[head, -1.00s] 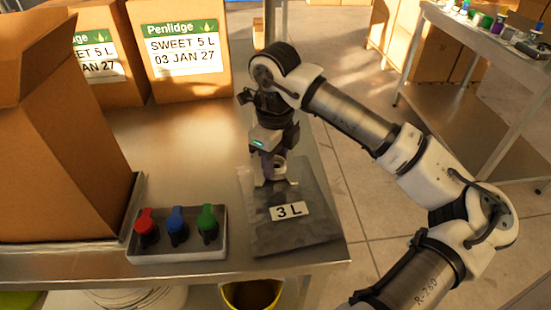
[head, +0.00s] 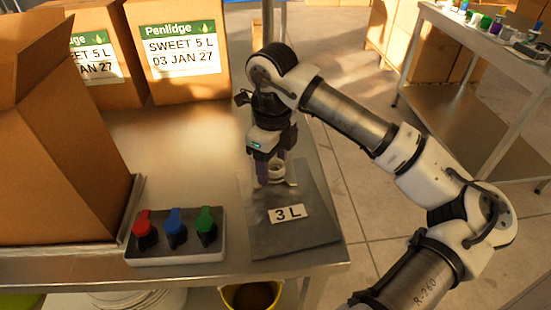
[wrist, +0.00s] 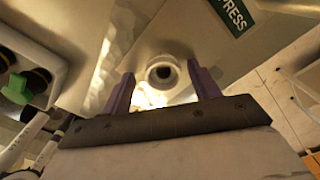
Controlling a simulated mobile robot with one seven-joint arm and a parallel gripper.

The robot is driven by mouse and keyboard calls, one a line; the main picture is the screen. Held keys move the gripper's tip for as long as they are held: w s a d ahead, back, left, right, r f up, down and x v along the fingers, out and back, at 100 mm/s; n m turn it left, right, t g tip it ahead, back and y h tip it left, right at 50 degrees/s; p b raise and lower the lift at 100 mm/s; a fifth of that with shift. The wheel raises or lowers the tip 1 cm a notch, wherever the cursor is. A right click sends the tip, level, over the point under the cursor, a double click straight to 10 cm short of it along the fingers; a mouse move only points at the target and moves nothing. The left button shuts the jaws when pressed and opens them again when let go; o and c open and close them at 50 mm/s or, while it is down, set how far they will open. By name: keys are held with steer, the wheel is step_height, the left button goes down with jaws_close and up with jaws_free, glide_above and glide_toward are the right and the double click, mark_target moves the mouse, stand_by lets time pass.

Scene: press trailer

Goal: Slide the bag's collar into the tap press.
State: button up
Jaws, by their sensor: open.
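The bag (head: 295,240) lies on the metal table as a dark grey sheet with a white "3 L" label. Its pale ring-shaped collar (head: 277,171) stands at the far end, right beside my gripper. In the wrist view the collar (wrist: 163,72) shows as a white ring with a dark hole. My gripper (wrist: 165,85) is open, with one purple finger on each side of the collar and visible gaps between. A green PRESS sign (wrist: 233,14) is on the metal surface at upper right of the wrist view. I cannot make out the tap press itself clearly; my arm hides part of that area.
A pale tray (head: 180,255) with red, blue and green taps stands left of the bag. A tall open carton (head: 60,150) is at far left, with labelled boxes (head: 180,55) behind. The table's right edge is close beside the bag. A yellow bucket (head: 228,297) is below.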

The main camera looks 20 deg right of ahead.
step_height(320, 180, up, 14)
steer(key=b, duration=0.1)
steer(key=shift+d, duration=0.3)
